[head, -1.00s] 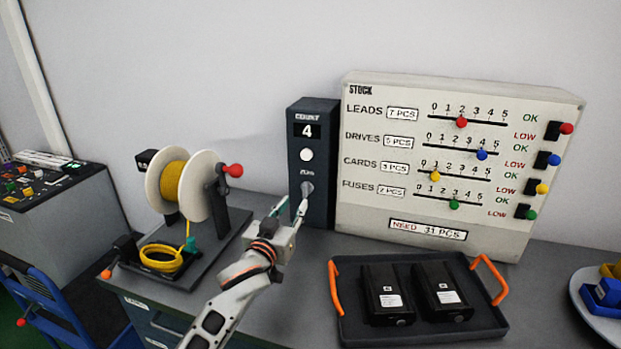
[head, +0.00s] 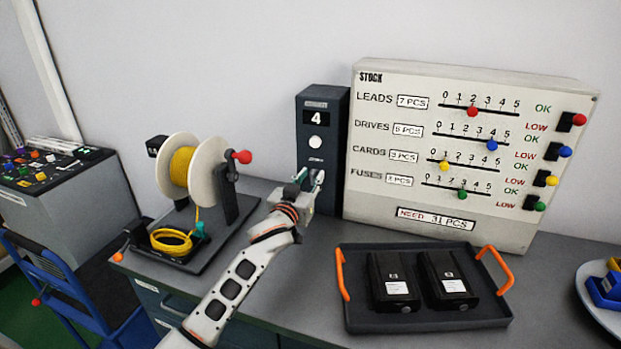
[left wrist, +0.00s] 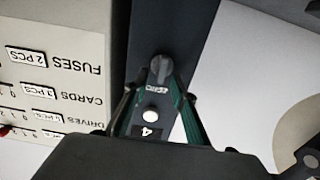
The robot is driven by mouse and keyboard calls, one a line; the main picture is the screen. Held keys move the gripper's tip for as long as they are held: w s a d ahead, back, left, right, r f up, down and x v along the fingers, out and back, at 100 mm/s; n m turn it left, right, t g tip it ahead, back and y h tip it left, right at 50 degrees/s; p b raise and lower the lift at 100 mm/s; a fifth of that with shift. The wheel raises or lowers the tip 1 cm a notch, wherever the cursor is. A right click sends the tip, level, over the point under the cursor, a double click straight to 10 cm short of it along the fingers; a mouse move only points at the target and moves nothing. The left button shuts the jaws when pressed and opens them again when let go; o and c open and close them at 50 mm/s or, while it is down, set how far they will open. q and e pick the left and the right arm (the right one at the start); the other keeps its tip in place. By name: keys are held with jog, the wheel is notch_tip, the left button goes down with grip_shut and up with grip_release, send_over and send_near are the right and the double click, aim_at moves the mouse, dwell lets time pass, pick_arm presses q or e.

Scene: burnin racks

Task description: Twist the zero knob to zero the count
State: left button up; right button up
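The dark count box (head: 342,150) stands upright against the wall. Its display (head: 318,118) reads 4, with a white round button (head: 315,143) below it. The grey zero knob (left wrist: 160,70) is low on its front face and shows clearly in the left wrist view. My left gripper (head: 311,176) is at the knob, its fingers apart. In the left wrist view its fingertips (left wrist: 157,86) lie to either side of the knob; I cannot tell whether they touch it. In the head view the fingers partly hide the knob. My right gripper is not in view.
A cable reel (head: 193,170) on a dark base stands left of the box. The stock board (head: 370,215) stands close on its right. A black tray (head: 420,322) with two black units lies in front of the board. A plate (head: 597,312) is at the far right.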

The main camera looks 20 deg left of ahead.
pick_arm(q)
grip_shut()
jog(key=shift+m, duration=0.3)
jog(key=shift+d+m, duration=0.2)
jog(key=shift+m, duration=1)
jog(key=m, duration=0.3)
jog(key=shift+d+f+m, duration=0.15)
jog(key=shift+d+m, duration=0.1)
jog(key=shift+m, duration=0.15)
jog(key=m, duration=0.4)
jog(key=shift+d+f, duration=0.2)
jog(key=shift+m, duration=0.4)
